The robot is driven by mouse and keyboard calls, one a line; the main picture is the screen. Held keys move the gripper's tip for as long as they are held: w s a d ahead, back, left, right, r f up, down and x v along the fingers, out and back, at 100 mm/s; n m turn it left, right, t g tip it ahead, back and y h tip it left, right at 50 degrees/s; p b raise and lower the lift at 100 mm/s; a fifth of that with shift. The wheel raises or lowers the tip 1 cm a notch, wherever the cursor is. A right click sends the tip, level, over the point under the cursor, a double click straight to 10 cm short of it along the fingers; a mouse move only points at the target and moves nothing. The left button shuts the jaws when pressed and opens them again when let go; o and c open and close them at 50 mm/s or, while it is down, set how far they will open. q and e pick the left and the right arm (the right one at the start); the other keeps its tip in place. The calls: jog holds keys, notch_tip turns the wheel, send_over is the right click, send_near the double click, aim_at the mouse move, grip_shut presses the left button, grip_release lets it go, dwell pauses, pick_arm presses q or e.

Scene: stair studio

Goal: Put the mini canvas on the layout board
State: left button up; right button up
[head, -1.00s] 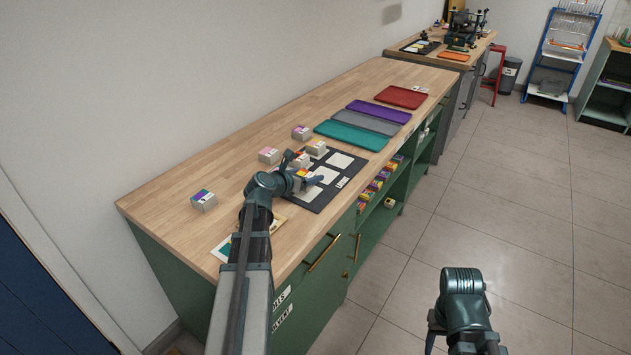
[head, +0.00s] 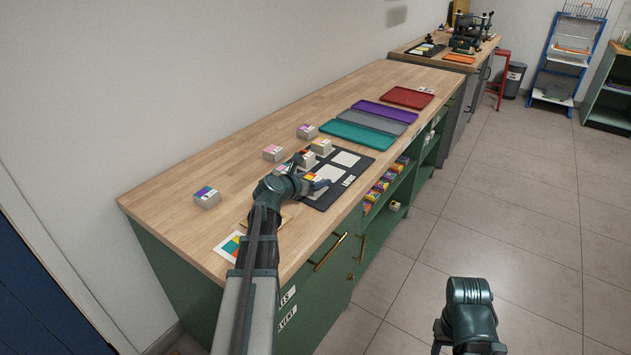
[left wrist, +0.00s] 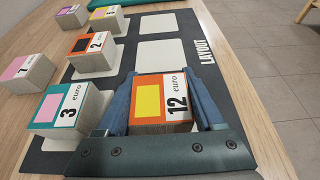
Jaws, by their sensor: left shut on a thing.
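The mini canvas (left wrist: 164,100), an orange-edged block with a yellow square and a "12 euro" label, is between the blue fingers of my left gripper (left wrist: 165,108). In the head view my left gripper (head: 318,183) is over the near part of the dark layout board (head: 363,163), which has pale squares. The gripper hides what lies directly under the canvas, so I cannot tell whether it touches the board. My right arm shows at the lower right of the head view; its fingertips are hidden.
A teal "3 euro" block (left wrist: 65,108) and an orange "2 euro" block (left wrist: 90,48) stand close left of the held canvas. Teal (head: 355,136), grey, purple and red trays lie beyond the board.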

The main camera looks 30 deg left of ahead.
pick_arm(q)
jog(key=o, duration=1.3)
jog(key=shift+f, duration=0.1)
jog(key=shift+o, duration=0.2)
jog(key=p+v, duration=0.4)
jog(key=v, duration=0.7)
jog(key=shift+s+r+p, duration=0.1)
jog(key=shift+r+p, duration=0.1)
jog(key=shift+p, duration=0.1)
jog(key=shift+s+r, duration=0.1)
jog(key=shift+s, duration=0.3)
